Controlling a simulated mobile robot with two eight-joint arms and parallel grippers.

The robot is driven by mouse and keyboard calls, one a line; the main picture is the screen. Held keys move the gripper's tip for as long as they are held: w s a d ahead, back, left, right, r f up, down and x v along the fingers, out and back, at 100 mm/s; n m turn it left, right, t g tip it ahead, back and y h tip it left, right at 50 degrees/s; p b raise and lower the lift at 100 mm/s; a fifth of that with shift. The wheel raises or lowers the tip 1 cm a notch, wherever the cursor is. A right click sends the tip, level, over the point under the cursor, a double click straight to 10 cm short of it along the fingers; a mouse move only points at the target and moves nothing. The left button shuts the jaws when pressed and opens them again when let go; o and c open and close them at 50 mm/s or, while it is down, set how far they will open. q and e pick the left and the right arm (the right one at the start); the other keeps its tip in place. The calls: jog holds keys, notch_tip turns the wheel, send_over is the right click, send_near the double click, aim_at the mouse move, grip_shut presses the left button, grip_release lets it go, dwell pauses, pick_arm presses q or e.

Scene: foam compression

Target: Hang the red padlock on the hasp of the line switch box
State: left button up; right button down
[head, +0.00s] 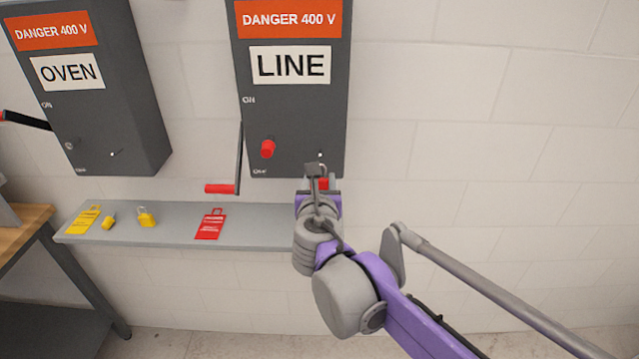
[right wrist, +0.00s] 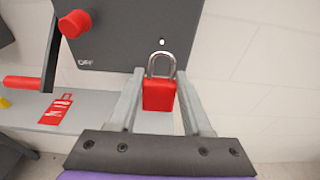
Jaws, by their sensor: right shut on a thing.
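The red padlock (right wrist: 160,95) is between the fingers of my right gripper (right wrist: 161,79), which is shut on it. It is upright, its silver shackle pointing up toward the box. In the head view only a bit of the padlock (head: 323,184) shows beside my gripper (head: 319,180), just below the lower right of the line switch box (head: 291,112). A small bright spot (head: 320,154), perhaps the hasp, is on the box's lower right front; in the wrist view it (right wrist: 161,42) appears just above the shackle. Whether the shackle touches anything there is unclear. My left gripper is out of view.
The line box has a red knob (head: 267,149) and a side lever with a red handle (head: 220,188), lowered. A grey shelf (head: 270,240) below holds a red tag (head: 210,224), yellow padlocks (head: 146,217) and a yellow tag (head: 83,219). The oven box (head: 88,125) hangs left.

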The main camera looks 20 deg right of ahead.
aim_at(320, 160)
jog(key=shift+r+b+x, duration=0.15)
jog(key=shift+b+x, duration=0.1)
jog(key=shift+x, duration=1.4)
jog(key=shift+r+b+x, duration=0.15)
jog(key=shift+b+x, duration=0.05)
jog(key=shift+x, duration=1.5)
jog(key=shift+w+d+f, duration=0.25)
jog(key=shift+w+f, duration=0.15)
jog(key=shift+w, duration=0.35)
jog(key=shift+c, duration=1.3)
grip_release()
